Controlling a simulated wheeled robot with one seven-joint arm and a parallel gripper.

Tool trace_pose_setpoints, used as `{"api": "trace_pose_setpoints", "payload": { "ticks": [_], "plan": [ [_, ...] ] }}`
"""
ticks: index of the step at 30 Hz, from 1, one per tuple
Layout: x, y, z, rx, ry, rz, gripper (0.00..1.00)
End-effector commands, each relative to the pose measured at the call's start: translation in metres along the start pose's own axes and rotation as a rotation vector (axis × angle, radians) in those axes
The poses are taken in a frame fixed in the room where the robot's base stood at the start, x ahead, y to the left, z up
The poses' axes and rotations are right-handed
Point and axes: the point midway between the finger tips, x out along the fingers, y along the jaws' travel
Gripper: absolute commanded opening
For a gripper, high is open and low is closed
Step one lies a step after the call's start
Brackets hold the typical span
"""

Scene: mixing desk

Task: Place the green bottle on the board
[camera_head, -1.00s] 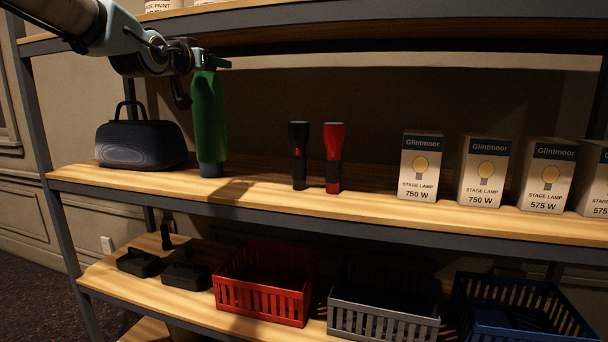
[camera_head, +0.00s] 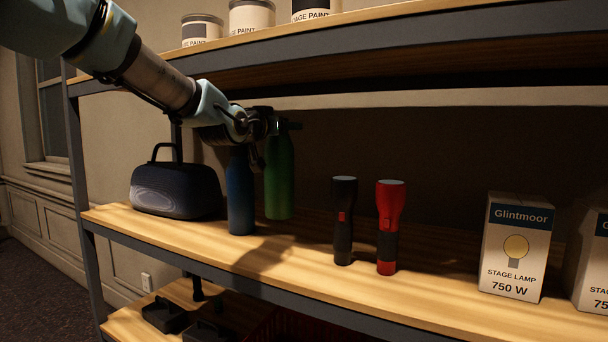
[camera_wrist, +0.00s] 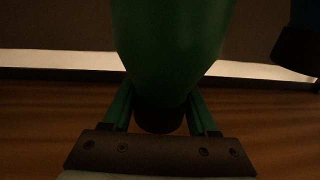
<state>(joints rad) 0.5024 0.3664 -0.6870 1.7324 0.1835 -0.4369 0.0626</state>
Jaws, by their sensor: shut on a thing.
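The green bottle (camera_head: 279,182) hangs upright in my gripper (camera_head: 285,126), which is shut on its top end. In the wrist view the green bottle (camera_wrist: 170,40) fills the upper middle, with its dark cap end between the fingers (camera_wrist: 160,112). In the head view it is right of a blue bottle (camera_head: 240,195). Whether its base touches the shelf is hard to tell; it looks raised. The wooden shelf board (camera_head: 300,256) lies below it; no separate board shows.
A dark speaker (camera_head: 176,188) stands at left. A black flashlight (camera_head: 343,225) and a red flashlight (camera_head: 389,225) stand to the right, then lamp boxes (camera_head: 515,245). Paint cans (camera_head: 251,17) are on the upper shelf (camera_head: 400,45). Bare wood lies between the bottles and flashlights.

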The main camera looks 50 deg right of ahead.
Motion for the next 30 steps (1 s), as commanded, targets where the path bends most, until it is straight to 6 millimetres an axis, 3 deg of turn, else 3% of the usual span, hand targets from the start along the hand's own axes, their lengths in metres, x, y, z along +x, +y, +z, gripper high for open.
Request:
{"api": "trace_pose_setpoints", "payload": {
  "ticks": [15, 28, 29, 30],
  "plan": [
    [0.0, 0.0, 0.056, 0.0, 0.003, -0.001, 0.0],
    [0.0, 0.0, 0.063, 0.002, 0.005, -0.001, 0.0],
    [0.0, 0.0, 0.064, 0.001, 0.002, -0.001, 0.61],
    [0.0, 0.0, 0.063, 0.001, 0.002, -0.001, 0.66]
  ]
}}
